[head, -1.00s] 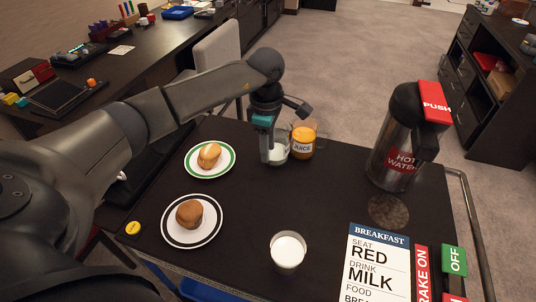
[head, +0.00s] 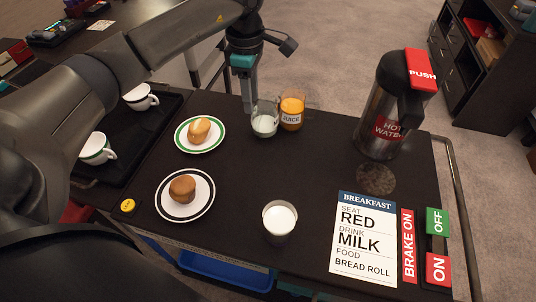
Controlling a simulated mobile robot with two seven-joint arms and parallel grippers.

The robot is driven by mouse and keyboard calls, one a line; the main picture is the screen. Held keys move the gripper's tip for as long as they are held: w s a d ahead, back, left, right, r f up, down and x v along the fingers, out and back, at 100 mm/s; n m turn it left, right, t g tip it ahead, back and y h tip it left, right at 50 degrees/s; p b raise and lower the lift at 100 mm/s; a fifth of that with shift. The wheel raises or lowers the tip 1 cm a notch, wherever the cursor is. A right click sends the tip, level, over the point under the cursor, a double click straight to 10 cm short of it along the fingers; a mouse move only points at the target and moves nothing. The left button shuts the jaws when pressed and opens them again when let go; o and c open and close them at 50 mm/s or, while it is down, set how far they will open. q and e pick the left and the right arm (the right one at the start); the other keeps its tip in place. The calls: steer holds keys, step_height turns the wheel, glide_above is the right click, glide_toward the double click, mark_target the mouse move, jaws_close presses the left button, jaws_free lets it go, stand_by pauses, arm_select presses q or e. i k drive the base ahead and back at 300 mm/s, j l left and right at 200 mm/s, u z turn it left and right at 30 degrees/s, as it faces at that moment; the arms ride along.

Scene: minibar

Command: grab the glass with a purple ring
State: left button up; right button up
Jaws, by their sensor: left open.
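A clear glass (head: 265,124) with white contents stands at the back of the dark cart top, beside the juice glass (head: 291,114). Another glass of white liquid (head: 280,219) stands at the front middle. I cannot make out a purple ring on any glass. My left gripper (head: 249,108) points down, open, at the left side of the back clear glass. Its fingers overlap that glass's left edge in the picture; whether they touch it I cannot tell. My right gripper is not in view.
A green-rimmed plate (head: 190,147) and a black-rimmed plate (head: 168,208) hold bread rolls. A hot water flask (head: 377,120) stands right of the glasses. A breakfast card (head: 362,240) lies at front right. A dark tray (head: 128,150) with white cups is at left.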

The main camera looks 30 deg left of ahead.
mark_target(279, 217)
steer(key=u, duration=0.7)
steer(key=k, duration=0.5)
